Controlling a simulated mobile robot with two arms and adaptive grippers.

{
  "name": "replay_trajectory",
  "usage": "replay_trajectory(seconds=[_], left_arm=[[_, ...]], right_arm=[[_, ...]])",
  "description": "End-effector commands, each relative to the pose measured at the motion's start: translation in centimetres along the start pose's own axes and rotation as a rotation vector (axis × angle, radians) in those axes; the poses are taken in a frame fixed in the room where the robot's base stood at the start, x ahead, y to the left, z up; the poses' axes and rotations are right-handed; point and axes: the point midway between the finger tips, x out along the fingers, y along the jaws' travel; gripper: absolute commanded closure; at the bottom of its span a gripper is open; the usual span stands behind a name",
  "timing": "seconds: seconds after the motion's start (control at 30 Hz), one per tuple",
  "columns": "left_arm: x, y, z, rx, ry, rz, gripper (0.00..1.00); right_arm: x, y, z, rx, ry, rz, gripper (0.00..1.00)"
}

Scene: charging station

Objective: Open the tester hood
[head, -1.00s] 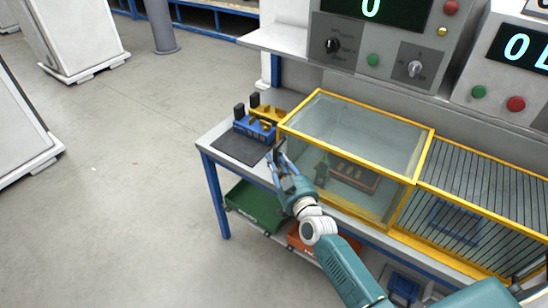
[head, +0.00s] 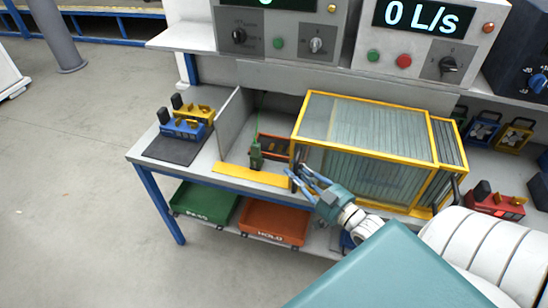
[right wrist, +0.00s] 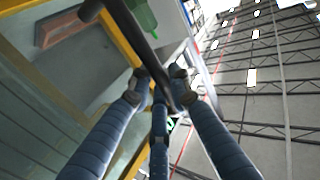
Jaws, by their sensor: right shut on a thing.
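The tester hood (head: 365,118), a clear box with a yellow frame, sits over the right part of the tester bay, overlapping the slatted yellow-framed section (head: 447,142). The bay's left part is uncovered, showing a small green part (head: 256,155) and a red-brown fixture (head: 274,146) partly behind the hood's edge. My right gripper (head: 302,178) is at the hood's left front edge, shut on a black bar handle. In the right wrist view the handle (right wrist: 128,50) runs between its fingers. My left gripper is not in view.
Green (head: 205,203) and orange (head: 272,222) bins sit below. A red device (head: 497,204) stands to the right. Control panels (head: 283,30) overhang the back.

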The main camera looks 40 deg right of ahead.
Motion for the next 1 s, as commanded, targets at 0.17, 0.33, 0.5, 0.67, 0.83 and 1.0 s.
replay_trajectory(seconds=[0.17,0.33,0.5,0.67,0.83,1.0], left_arm=[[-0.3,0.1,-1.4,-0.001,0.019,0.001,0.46],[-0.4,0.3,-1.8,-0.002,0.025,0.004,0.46],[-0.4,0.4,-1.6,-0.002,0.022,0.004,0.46],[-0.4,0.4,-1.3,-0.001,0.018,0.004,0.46],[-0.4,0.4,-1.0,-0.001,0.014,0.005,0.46],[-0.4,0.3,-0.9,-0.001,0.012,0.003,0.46]], right_arm=[[-1.9,1.1,0.3,0.001,-0.009,0.000,1.00],[-2.5,1.5,0.3,0.001,-0.007,0.000,1.00],[-2.5,1.6,0.4,0.001,-0.007,0.001,1.00],[-2.5,1.6,0.4,0.001,-0.007,0.001,1.00],[-2.5,1.6,0.3,0.001,-0.006,0.001,0.63],[-2.5,1.6,0.2,0.000,-0.004,0.001,0.63]])
